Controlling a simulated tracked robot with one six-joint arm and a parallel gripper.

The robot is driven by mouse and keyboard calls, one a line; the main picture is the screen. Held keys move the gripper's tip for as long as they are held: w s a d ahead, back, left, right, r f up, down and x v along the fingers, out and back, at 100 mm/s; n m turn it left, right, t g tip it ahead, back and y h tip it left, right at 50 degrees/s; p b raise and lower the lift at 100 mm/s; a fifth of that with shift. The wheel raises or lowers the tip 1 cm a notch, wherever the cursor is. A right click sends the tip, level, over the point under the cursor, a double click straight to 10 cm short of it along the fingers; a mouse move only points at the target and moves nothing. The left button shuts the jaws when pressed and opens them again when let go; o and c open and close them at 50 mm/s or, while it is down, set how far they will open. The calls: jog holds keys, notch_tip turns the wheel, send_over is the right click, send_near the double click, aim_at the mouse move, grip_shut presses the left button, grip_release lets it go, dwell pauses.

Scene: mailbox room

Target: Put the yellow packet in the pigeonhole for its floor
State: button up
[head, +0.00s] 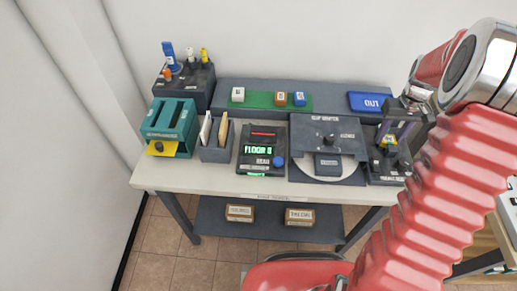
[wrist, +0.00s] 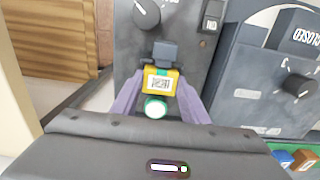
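The yellow packet (wrist: 157,82) has a white printed label and a green band. In the wrist view it sits between the two purple-grey fingers of my gripper (wrist: 159,88), which appear to press on its left and right edges. In the head view my gripper (head: 392,134) is at the right end of the table, over a dark device with a knob, with a bit of the yellow packet (head: 388,141) showing below. A green thing with a white disc shows just below the packet in the wrist view. A small display box (head: 262,150) reads FLOOR and a digit I cannot read surely.
A teal slotted box (head: 171,118) stands at the left, a yellow piece at its front. A green strip (head: 264,100) with small blocks and a blue OUT tray (head: 369,101) lie behind.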

jog(key=c, duration=0.6)
jog(key=shift+r, duration=2.3)
